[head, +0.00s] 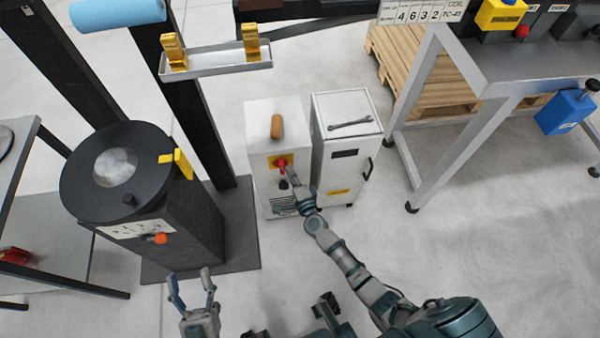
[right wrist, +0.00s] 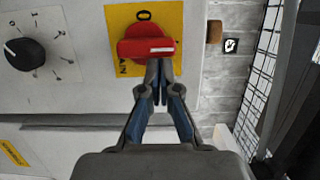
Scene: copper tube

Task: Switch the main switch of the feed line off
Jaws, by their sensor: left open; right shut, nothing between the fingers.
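The main switch (head: 281,162) is a red handle on a yellow plate, on the front of a white cabinet. In the right wrist view the red handle (right wrist: 146,42) lies crosswise, its white mark at the right end. A black 0 stands above it on the yellow plate (right wrist: 118,75), with partly covered lettering at the lower left. My right gripper (right wrist: 159,66) is shut and empty, its fingertips at the handle's lower edge; I cannot tell whether they touch. It also shows at the cabinet in the head view (head: 291,172). My left gripper (head: 191,280) is open and empty, far from the switch.
The white cabinet (head: 258,114) carries a brown-handled object (head: 277,126). A second white cabinet (head: 348,107) with a wrench (head: 351,123) stands to its right. A black dial (right wrist: 25,54) is left of the switch.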

